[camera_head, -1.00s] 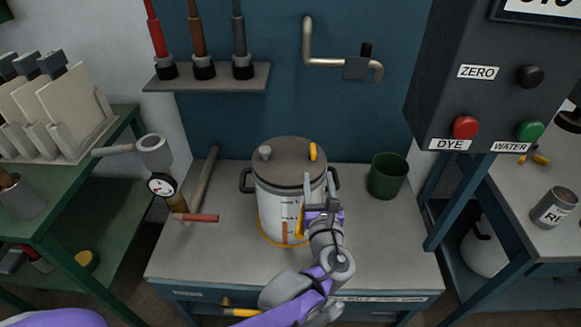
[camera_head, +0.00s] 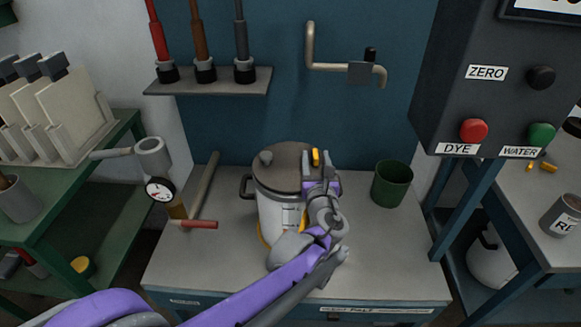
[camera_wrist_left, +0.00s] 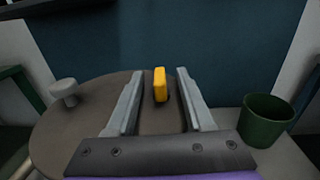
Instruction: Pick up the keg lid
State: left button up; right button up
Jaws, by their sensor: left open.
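The keg lid (camera_head: 284,168) is a round grey-brown disc lying on top of the white keg (camera_head: 268,210) on the workbench. It has a grey knob (camera_head: 266,157) on its left and an upright yellow tab (camera_head: 316,158) on its right. My left gripper (camera_head: 320,166) is at the lid's right side, near the yellow tab. In the left wrist view, the open fingers (camera_wrist_left: 158,98) lie to either side of the yellow tab (camera_wrist_left: 160,85), with a gap on each side. The arm hides part of the keg's front and right side. My right gripper does not show.
A green cup (camera_head: 391,184) stands right of the keg. A bent pipe with a valve (camera_head: 350,68) is on the wall behind. The bench front right is clear.

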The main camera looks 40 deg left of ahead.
pick_arm(q)
grip_shut()
dwell(1.3)
